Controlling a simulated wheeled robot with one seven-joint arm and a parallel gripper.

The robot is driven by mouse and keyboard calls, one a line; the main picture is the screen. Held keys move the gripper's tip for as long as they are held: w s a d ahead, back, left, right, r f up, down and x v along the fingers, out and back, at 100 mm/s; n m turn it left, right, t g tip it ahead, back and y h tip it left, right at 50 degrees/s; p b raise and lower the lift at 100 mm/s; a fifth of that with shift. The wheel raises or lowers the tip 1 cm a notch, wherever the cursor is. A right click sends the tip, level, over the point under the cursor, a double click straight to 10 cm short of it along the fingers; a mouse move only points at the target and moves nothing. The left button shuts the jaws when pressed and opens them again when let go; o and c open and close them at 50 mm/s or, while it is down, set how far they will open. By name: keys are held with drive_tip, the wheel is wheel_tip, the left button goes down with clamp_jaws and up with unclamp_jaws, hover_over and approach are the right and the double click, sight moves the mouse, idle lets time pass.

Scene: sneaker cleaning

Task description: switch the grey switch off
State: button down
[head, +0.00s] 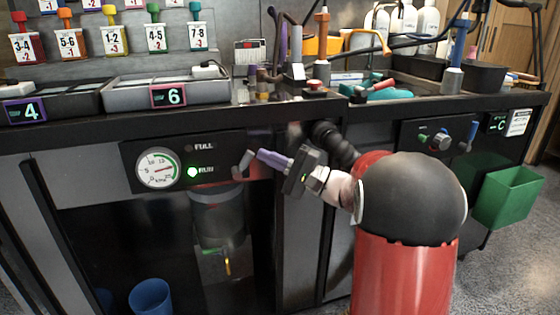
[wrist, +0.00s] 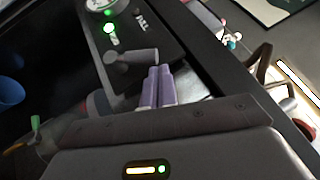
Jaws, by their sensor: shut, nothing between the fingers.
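The grey switch (head: 242,164) is a lever that sticks out from a black panel (head: 140,184) on the front of the bench. In the wrist view the switch (wrist: 130,58) lies across the panel, with its free end just beyond my fingertips. My gripper (head: 261,155) has purple fingers and is shut and empty. It is at the right side of the switch. In the wrist view its fingertips (wrist: 158,70) are very close to the lever's end; I cannot tell if they touch. The green RUN light (head: 193,172) is lit, and the FULL light (head: 188,148) looks dark.
A round gauge (head: 158,168) is on the panel, left of the lights. Above is the bench top, with grey trays (head: 166,92), a red button (head: 315,85) and tools near its edge. A blue cup (head: 150,297) is below. A green bin (head: 508,197) hangs at the right.

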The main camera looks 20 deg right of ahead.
drive_tip(key=shift+a+r+n+g+h, duration=0.2)
drive_tip(key=shift+r+n+g+h, duration=0.1)
drive_tip(key=shift+r+n+g, duration=0.1)
idle(0.5)
drive_tip(key=a+r+n+g+h, duration=0.2)
drive_tip(key=a+n+h, duration=0.1)
drive_tip(key=a+r+n+g+h+b, duration=0.1)
drive_tip(key=a+h, duration=0.1)
drive_tip(key=shift+r+g, duration=0.2)
drive_tip(key=shift+g, duration=0.1)
drive_tip(key=shift+a, duration=0.25)
drive_tip(key=shift+a+r+b, duration=0.1)
drive_tip(key=shift+a+b, duration=0.05)
drive_tip(key=shift+b, duration=0.15)
idle(0.4)
